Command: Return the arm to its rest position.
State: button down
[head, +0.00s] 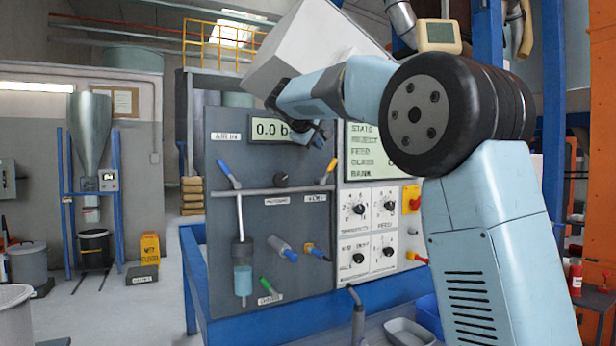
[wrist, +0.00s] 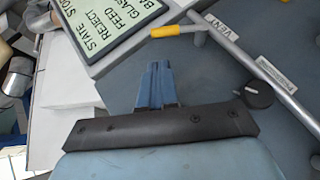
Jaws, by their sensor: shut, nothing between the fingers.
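My gripper (head: 318,134) is in front of the upper part of the grey control panel (head: 226,262), partly over the pressure display (head: 268,128). In the wrist view my gripper (wrist: 155,68) shows its blue fingers together with nothing between them. My arm is raised and bent, and it reaches left across the head view. A yellow-handled vent valve (head: 331,168) is just below the gripper, and it also shows in the wrist view (wrist: 178,31). A black knob (head: 281,179) is below and left of the gripper. I cannot tell whether the fingers touch the panel.
A status screen (head: 362,152) and white knob panels (head: 370,212) are right of the grey panel, partly behind my arm. A blue-handled lever (head: 229,174) sticks out at left. A grey tray (head: 408,331) is below. The floor at left (head: 130,310) is open.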

jog(key=s+d+f+m+g+y, duration=0.1)
jog(key=s+d+f, duration=0.3)
jog(key=s, duration=0.3)
jog(key=s+d+f+m+g+y, duration=0.1)
jog(key=s+d+f, duration=0.3)
jog(key=s, duration=0.4)
jog(key=s+d+f+m+g+y, duration=0.1)
jog(key=s+d+f+m+g, duration=0.1)
jog(key=s+d+f, duration=0.35)
jog(key=s+f+m+y, duration=0.1)
jog(key=s+f+m, duration=0.1)
jog(key=s+f, duration=0.6)
jog(key=s+a+f+m+g+y, duration=0.1)
jog(key=s+f, duration=0.8)
jog(key=s, duration=0.9)
jog(key=shift+a+f+m+g+y, duration=0.2)
jog(key=shift+m+g+y, duration=0.1)
jog(key=shift+m+y, duration=0.4)
jog(key=shift+s+d, duration=0.1)
jog(key=shift+s, duration=0.05)
